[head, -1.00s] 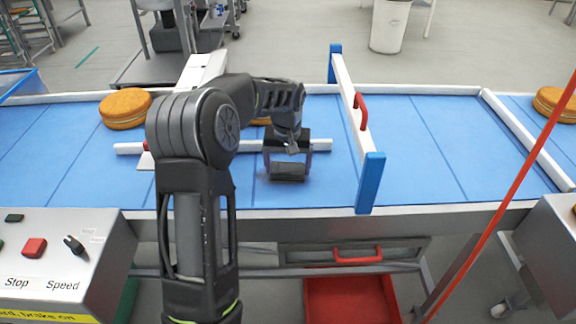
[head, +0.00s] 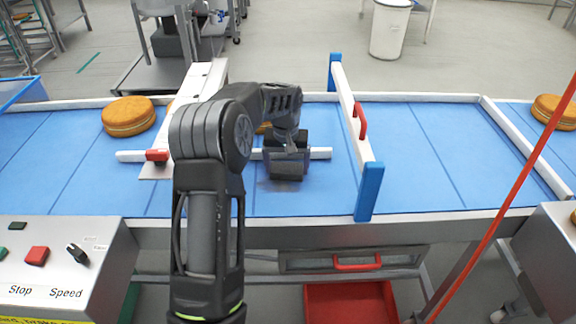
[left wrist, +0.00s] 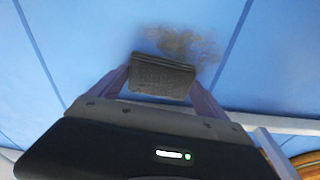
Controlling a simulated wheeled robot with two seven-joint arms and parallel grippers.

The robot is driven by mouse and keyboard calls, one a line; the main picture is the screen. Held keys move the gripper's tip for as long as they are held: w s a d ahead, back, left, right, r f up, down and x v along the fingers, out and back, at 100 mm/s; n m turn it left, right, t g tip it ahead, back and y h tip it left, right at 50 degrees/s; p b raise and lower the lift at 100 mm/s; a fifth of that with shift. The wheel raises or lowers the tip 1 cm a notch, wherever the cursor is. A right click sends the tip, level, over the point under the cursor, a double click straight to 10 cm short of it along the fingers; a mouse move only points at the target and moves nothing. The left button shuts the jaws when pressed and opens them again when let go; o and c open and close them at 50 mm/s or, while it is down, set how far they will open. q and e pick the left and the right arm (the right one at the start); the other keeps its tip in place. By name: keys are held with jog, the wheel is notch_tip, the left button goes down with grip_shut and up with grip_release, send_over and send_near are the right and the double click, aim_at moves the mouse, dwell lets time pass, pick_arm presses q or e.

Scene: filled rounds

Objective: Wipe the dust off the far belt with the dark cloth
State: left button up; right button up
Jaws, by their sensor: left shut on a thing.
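The blue belt (head: 425,185) runs across the middle of the head view. My left gripper (head: 286,165) is over the belt, left of the blue-posted gate, shut on the dark cloth. The cloth (head: 286,172) is a dark grey folded pad at or just above the belt; contact is unclear. In the left wrist view the cloth (left wrist: 162,76) sits between the two fingers. A brownish dust patch (left wrist: 185,43) lies on the belt just beyond the cloth. In the head view the dust hardly shows near the cloth. My right gripper is not in view.
A white gate bar (head: 345,98) with a red handle stands right of my gripper. A white rail (head: 320,153) crosses behind it. A round filled cake (head: 128,117) lies left, another (head: 554,112) far right; one is partly hidden behind my arm. A control box (head: 60,255) stands front left.

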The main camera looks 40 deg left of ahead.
aim_at(281, 193)
pick_arm(q)
jog(key=shift+s+a, duration=0.6)
jog(key=shift+a, duration=0.1)
jog(key=shift+s+d+f+b, duration=0.15)
jog(key=shift+s+d+b, duration=0.6)
jog(key=shift+s+d, duration=0.5)
jog(key=shift+s, duration=0.15)
jog(key=shift+s+d+f, duration=0.1)
jog(key=shift+s+d+b, duration=0.6)
jog(key=shift+s, duration=0.15)
jog(key=shift+s+d, duration=0.55)
jog(key=shift+s, duration=0.1)
